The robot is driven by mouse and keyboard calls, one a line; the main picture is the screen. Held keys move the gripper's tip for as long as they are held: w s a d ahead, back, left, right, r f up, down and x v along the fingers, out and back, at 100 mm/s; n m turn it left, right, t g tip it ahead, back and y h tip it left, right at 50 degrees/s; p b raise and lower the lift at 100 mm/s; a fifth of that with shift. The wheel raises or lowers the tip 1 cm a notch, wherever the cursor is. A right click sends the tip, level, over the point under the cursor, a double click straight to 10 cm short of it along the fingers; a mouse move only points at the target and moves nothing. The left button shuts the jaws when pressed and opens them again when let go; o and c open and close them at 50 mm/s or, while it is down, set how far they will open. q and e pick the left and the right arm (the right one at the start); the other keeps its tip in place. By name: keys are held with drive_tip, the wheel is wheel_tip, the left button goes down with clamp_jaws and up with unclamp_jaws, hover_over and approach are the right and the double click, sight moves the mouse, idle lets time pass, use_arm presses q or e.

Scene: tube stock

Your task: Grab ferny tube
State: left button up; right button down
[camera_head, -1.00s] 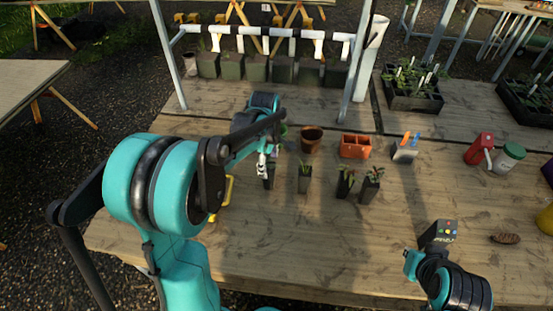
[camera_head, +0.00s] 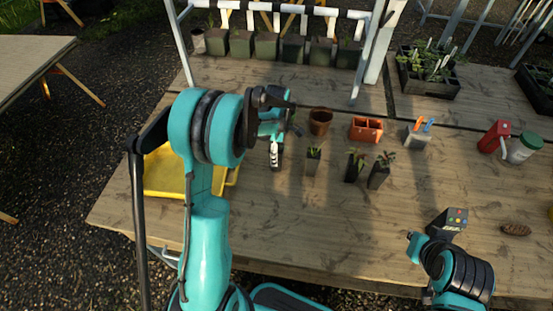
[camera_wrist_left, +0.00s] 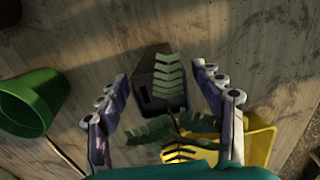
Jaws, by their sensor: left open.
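In the left wrist view, a dark square tube (camera_wrist_left: 147,88) with a fern-like plant (camera_wrist_left: 168,75) stands on the wooden bench. Long toothed fronds rise from it toward the camera. My left gripper (camera_wrist_left: 165,100) is open, with one finger on each side of the plant and a gap to both. In the head view my left gripper (camera_head: 275,152) points down at this tube and largely hides it. Three other dark planted tubes stand to its right: one alone (camera_head: 313,161) and a pair (camera_head: 355,166) (camera_head: 379,171). My right gripper (camera_head: 414,242) is low at the right; its fingers are unclear.
A green pot (camera_wrist_left: 28,100) lies on its side left of the tube. A yellow tray (camera_head: 165,180) is near the left edge.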

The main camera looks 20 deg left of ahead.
use_arm(q)
drive_tip(key=shift+r, duration=0.1)
drive_tip(key=shift+c, duration=1.3)
drive_tip(key=c, duration=1.2)
drive_tip(key=shift+o, duration=0.2)
